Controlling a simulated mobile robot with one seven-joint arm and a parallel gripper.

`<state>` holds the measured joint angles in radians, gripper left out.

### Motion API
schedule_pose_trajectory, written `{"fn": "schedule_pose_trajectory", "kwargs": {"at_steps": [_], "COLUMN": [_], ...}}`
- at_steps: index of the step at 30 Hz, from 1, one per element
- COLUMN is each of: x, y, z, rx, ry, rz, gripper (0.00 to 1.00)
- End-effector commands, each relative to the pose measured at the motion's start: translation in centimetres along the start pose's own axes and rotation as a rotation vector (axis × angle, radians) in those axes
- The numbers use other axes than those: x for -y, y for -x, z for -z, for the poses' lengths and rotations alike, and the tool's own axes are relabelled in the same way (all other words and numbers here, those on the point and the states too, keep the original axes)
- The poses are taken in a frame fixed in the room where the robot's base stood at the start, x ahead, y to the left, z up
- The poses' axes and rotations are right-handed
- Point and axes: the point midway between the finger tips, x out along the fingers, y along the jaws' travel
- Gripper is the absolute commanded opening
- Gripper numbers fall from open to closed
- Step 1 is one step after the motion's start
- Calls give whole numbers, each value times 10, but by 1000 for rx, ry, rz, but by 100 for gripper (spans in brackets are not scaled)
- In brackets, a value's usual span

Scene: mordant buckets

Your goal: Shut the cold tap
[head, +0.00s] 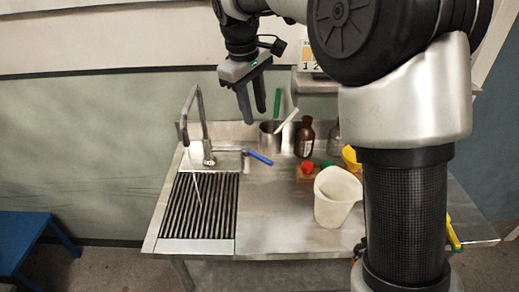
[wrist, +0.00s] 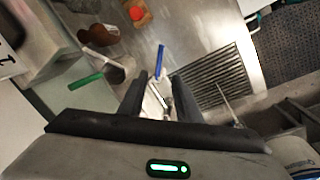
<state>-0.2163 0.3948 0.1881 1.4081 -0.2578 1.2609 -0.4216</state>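The tap's blue lever (head: 257,156) sticks out to the right of the spout base on the steel sink top. The curved metal spout (head: 201,112) stands to its left, with a thin pale stream (head: 197,188) below its mouth, over the slatted drain. My gripper (head: 255,117) points down above and behind the lever, apart from it. Its two fingers are spread with nothing between them. In the wrist view, the blue lever (wrist: 160,60) shows beyond the gap between the fingertips (wrist: 158,77).
A metal pot (head: 269,137) with green- and white-handled tools stands close to the right of the lever. A brown bottle (head: 305,138), a red-topped item (head: 308,168) and a white jug (head: 335,198) stand further right. A wall shelf (head: 315,84) is behind. The front middle counter is clear.

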Motion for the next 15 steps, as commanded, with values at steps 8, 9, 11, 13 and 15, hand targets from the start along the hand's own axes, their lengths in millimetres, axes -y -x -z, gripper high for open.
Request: {"fn": "schedule_pose_trajectory", "kwargs": {"at_steps": [8, 9, 11, 13, 15], "x": [1, 1, 1, 1, 1], "y": [-46, -55, -68, -83, -99], "z": [-1, -1, -1, -1, -1], "rx": [4, 3, 4, 3, 4], "ry": [0, -1, -1, -1, -1], "rz": [3, 3, 3, 2, 3], "gripper": [31, 31, 31, 31, 31]}}
